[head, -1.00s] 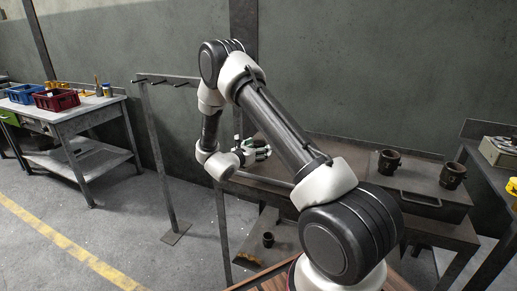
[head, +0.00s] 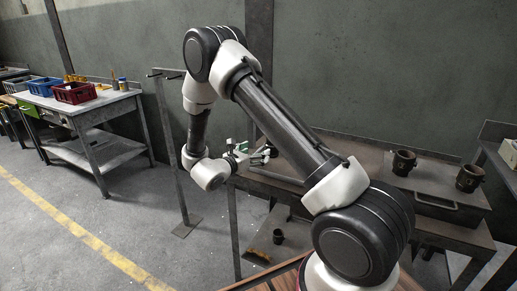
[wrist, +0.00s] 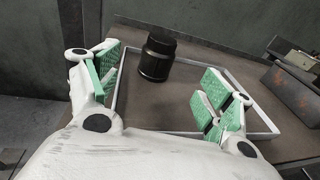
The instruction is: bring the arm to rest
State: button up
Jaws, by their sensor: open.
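My gripper (head: 262,156) is at the end of my bent arm, beside the left end of the dark metal table (head: 340,142) in the head view. In the wrist view, my gripper (wrist: 160,92) has its green-padded fingers wide apart with nothing between them. A dark cylindrical part (wrist: 157,54) stands upright on the table beyond the fingers, inside a thin light frame (wrist: 245,131). It is apart from the fingers.
A small dark cup (head: 278,237) sits on a lower shelf. A metal rack (head: 167,150) stands left of my gripper. A workbench (head: 85,103) with bins is farther left; open floor lies between.

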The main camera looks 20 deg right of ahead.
jog(key=shift+s+a, duration=0.15)
jog(key=shift+a, duration=0.1)
jog(key=w+a+r+n+t+y, duration=0.1)
jog(key=w+r+n+t+y, duration=0.1)
jog(key=w+r+n+y, duration=0.3)
jog(key=w+a+r+n+t+y, duration=0.2)
jog(key=r+n+y, duration=0.1)
jog(key=r+n, duration=0.3)
jog(key=s+a+r+n+y, duration=0.3)
jog(key=s+r+n+y, duration=0.25)
jog(key=r+n, duration=0.6)
jog(key=s+d+n+g, duration=0.2)
jog(key=s+n, duration=0.6)
jog(key=s, duration=0.4)
jog(key=s+d+r+n+g, duration=0.1)
jog(key=s+d+n+g, duration=0.1)
jog(key=s+n, duration=0.7)
jog(key=s+d+n+g+y, duration=0.1)
jog(key=s+d+n+g, duration=0.2)
jog(key=s+n, duration=0.6)
jog(key=s, duration=0.6)
jog(key=shift+s+r+g, duration=0.25)
jog(key=shift+g, duration=0.15)
